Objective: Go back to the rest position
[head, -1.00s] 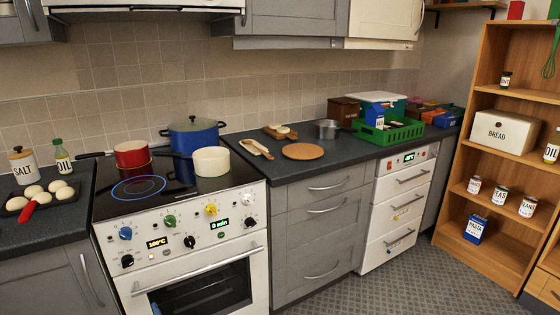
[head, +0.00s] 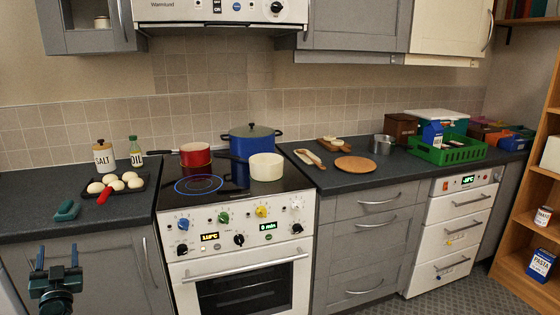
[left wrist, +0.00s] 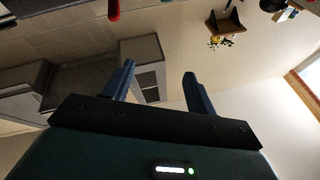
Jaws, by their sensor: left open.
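My left gripper (head: 57,249) shows at the lower left of the head view, in front of the grey cabinet below the worktop. Its two blue fingers stand apart and point up, with nothing between them. In the left wrist view the open fingers (left wrist: 158,70) also have nothing between them; beyond them are the wall, ceiling and cupboards. My right gripper is not in either view.
The worktop edge (head: 70,236) lies just above my left gripper. On it are a teal item (head: 67,210) and a dark tray (head: 130,190) of pale round pieces. The cooker (head: 240,250) stands to the right, with a red pan (head: 195,158) and blue pot (head: 250,145).

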